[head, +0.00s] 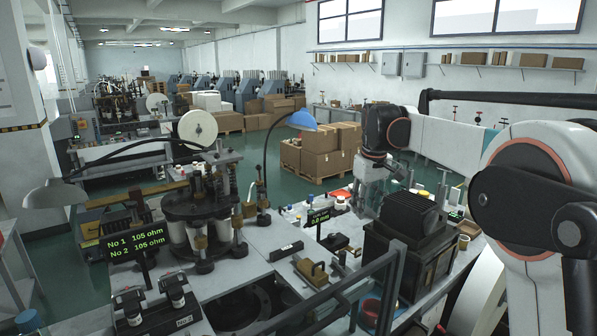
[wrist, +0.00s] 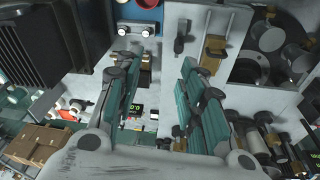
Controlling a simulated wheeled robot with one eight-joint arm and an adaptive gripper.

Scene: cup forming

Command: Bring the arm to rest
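My arm reaches in from the right side of the head view, with its large white and black joints close to the camera. My gripper (head: 368,205) hangs down from the dark wrist, above the worktop and just behind the black ribbed machine. In the wrist view my gripper (wrist: 163,80) shows two teal-padded fingers standing apart. Grey worktop and small items show through the gap, and nothing is held. In the head view the fingertips are small and partly hidden, so I cannot tell their exact height above the worktop.
The black ribbed machine (head: 405,235) stands right beside the gripper. A cup-forming machine (head: 195,205) with a paper roll (head: 198,128) is at left. A blue lamp (head: 301,120) rises behind the worktop. A metal rail (head: 345,300) crosses the front. Stacked cartons (head: 322,150) stand on the floor beyond.

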